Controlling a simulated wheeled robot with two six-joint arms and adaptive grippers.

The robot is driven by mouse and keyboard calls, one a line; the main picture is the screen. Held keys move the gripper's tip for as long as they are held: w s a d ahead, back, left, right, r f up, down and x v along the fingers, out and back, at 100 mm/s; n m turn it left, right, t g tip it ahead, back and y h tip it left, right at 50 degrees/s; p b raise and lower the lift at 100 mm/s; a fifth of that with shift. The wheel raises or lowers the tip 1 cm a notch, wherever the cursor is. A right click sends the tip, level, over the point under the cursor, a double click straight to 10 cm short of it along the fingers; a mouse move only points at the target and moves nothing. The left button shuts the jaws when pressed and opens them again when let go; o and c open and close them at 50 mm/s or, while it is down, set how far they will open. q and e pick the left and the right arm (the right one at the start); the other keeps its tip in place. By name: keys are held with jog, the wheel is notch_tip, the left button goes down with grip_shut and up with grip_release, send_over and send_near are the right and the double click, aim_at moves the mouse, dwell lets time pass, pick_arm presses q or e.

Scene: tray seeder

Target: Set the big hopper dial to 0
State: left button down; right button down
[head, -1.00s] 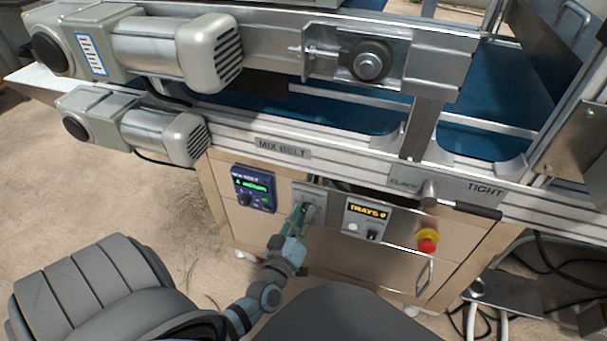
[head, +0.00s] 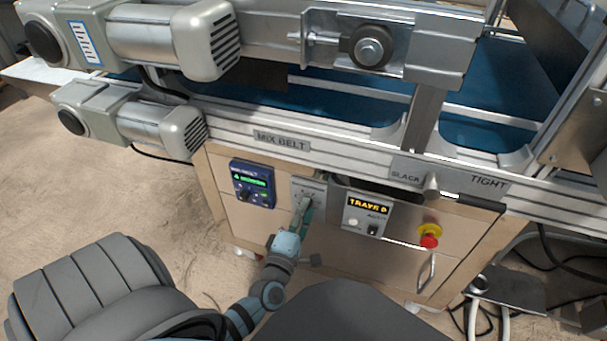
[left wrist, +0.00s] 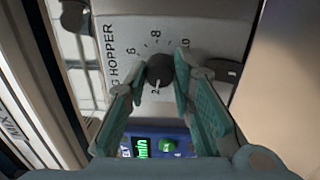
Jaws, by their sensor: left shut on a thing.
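The big hopper dial (left wrist: 160,69) is a dark round knob on a light panel marked "HOPPER" in the left wrist view. Numbers including 6, 8 and 10 ring it. Its white pointer mark aims toward the bottom of the picture, near the 2. My left gripper (left wrist: 164,77) has its green-padded fingers on both sides of the knob and is shut on it. In the head view this gripper (head: 303,210) reaches up to the grey dial panel (head: 312,187) and hides most of the dial. My right gripper is not in view.
A blue control box (head: 252,184) is left of the dial panel. A grey "TRAYS" box (head: 364,214) and a red-and-yellow stop button (head: 429,236) are to its right. The mix belt frame (head: 225,128) runs above. Another dark knob (left wrist: 74,16) shows in the wrist view.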

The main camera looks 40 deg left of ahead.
pick_arm(q)
jog(key=n+b, duration=0.2)
jog(key=n, duration=0.9)
jog(key=shift+d+y, duration=0.1)
jog(key=shift+y, duration=0.2)
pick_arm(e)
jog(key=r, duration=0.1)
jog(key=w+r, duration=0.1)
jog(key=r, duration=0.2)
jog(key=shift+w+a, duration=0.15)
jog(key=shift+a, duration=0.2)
pick_arm(q)
jog(key=shift+n, duration=0.3)
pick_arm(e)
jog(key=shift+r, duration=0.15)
pick_arm(q)
jog(key=c, duration=1.4)
grip_release()
jog(key=shift+o, duration=0.2)
jog(key=v, duration=0.7)
jog(key=shift+s, duration=0.25)
jog(key=shift+d+r, duration=0.1)
jog(key=shift+r, duration=0.05)
